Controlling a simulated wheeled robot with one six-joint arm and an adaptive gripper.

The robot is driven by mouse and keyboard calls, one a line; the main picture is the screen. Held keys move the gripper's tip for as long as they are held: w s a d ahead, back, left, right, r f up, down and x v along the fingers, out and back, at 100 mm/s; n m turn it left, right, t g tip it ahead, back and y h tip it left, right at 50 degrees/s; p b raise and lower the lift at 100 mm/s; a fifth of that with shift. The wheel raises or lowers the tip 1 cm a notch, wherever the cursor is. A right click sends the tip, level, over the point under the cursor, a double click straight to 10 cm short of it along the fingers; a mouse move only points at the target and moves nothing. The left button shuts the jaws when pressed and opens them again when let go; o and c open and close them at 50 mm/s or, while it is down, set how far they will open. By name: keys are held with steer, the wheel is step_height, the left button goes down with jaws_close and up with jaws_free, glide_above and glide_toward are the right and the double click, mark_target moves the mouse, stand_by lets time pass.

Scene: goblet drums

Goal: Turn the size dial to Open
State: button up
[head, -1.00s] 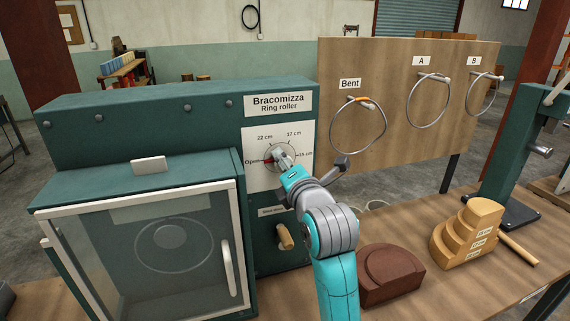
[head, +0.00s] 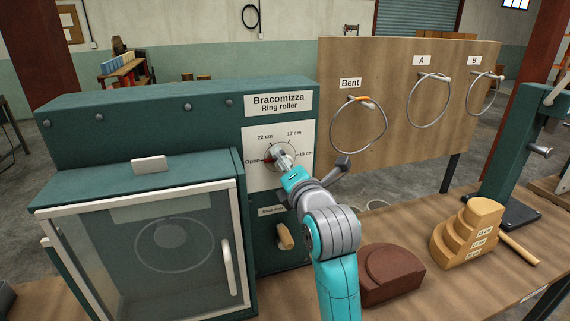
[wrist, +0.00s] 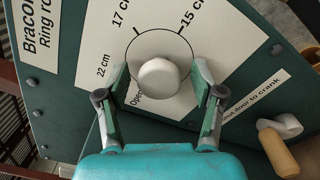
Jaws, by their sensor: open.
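The size dial (head: 270,152) is on the white scale plate of the green ring roller (head: 180,110), with marks for Open, 15 cm, 17 cm and 22 cm. In the head view a small red mark shows on its left side, beside the word Open. The dial's pale round knob (wrist: 158,78) is plain in the wrist view. My gripper (head: 284,160) is open in front of the dial. In the wrist view its two fingers (wrist: 159,88) stand either side of the knob, with a gap on both sides. The wrist view shows no pointer on the knob.
Below the dial is a wooden-handled crank (head: 285,236). A glazed door (head: 150,245) with a white frame is at left. A brown block (head: 390,273) and a stepped wooden block (head: 468,238) stand on the bench at right. Rings hang on a board (head: 390,140) behind.

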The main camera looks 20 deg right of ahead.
steer(key=s, duration=1.1)
steer(key=shift+s, duration=0.25)
steer(key=s+f+m+g, duration=0.1)
steer(key=s+f+m, duration=0.55)
steer(key=f, duration=0.55)
steer(key=s+f+m+g, duration=0.1)
steer(key=s+f+m, duration=0.55)
steer(key=f, duration=0.65)
steer(key=s+f+m, duration=0.2)
steer(key=s+m, duration=0.1)
steer(key=s, duration=0.6)
steer(key=s+f+m, duration=0.2)
steer(key=s+m, duration=0.2)
steer(key=s, duration=0.6)
steer(key=s+f+m+g, duration=0.1)
steer(key=s+f+m, duration=0.2)
steer(key=s, duration=0.7)
steer(key=shift+m, duration=0.6)
steer(key=shift+a, duration=0.1)
